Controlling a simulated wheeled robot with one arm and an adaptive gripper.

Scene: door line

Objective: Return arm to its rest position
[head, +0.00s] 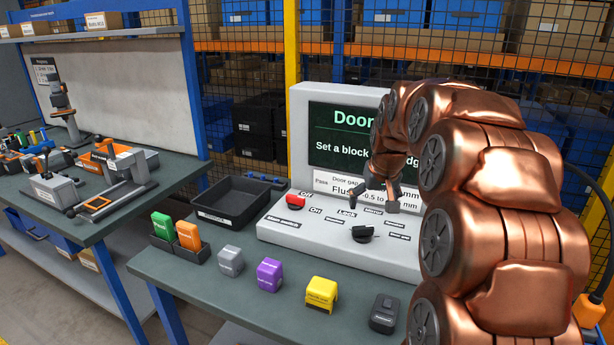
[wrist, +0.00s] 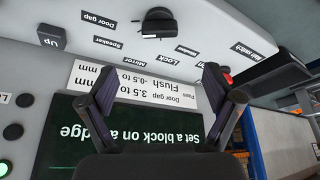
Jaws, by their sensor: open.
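My copper-coloured arm (head: 490,150) fills the right side of the head view, bent over the console. My gripper (head: 379,194) hangs in front of the white console (head: 300,110), above its sloping control panel. In the wrist view my gripper (wrist: 158,84) has its two dark fingers, with purplish pads, spread wide apart. Nothing is between them. Behind them, upside down, are the console's screen (wrist: 140,140), its printed door gap label (wrist: 145,92) and a black knob (wrist: 158,24). Whether the fingertips touch the panel cannot be told.
Green (head: 162,225), orange (head: 188,234), grey (head: 230,260), purple (head: 269,274) and yellow (head: 321,294) blocks line the bench front. A black handheld device (head: 384,313) lies nearer my arm. A black tray (head: 237,201) sits left of the console. Mesh fencing (head: 400,55) stands behind.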

